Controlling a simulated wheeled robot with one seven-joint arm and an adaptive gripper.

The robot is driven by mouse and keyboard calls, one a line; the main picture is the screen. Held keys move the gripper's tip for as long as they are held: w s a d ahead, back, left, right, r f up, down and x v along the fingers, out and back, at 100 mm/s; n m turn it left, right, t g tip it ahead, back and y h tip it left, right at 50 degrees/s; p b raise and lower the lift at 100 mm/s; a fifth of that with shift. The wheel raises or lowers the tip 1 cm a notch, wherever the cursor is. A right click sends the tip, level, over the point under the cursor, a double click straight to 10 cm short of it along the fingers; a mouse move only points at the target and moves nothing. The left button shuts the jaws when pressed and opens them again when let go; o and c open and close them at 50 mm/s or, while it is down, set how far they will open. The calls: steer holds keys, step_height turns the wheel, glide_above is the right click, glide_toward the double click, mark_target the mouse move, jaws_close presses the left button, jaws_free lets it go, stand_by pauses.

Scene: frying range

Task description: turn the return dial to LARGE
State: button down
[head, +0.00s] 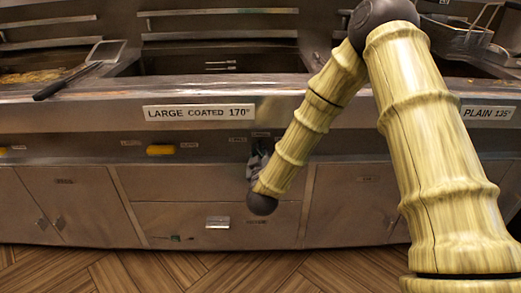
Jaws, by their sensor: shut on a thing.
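My gripper (258,160) is at the front panel of the fryer, below and right of the "LARGE COATED 170°" plate (199,112). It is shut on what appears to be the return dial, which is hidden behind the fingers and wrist. The dial's pointer and setting cannot be seen.
A yellow handle (160,150) sits on the panel to the left. Below are cabinet doors and a drawer with a pale handle (217,222). A long-handled skimmer (80,70) lies at the upper left. A wire basket (455,35) is at the upper right.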

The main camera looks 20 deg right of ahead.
steer(key=m+p, duration=0.1)
steer(key=m, duration=0.4)
steer(key=shift+d+m, duration=0.1)
steer(key=shift+m, duration=0.2)
stand_by(0.4)
steer(key=c, duration=1.6)
jaws_free()
steer(key=v, duration=1.2)
steer(key=shift+r, duration=0.1)
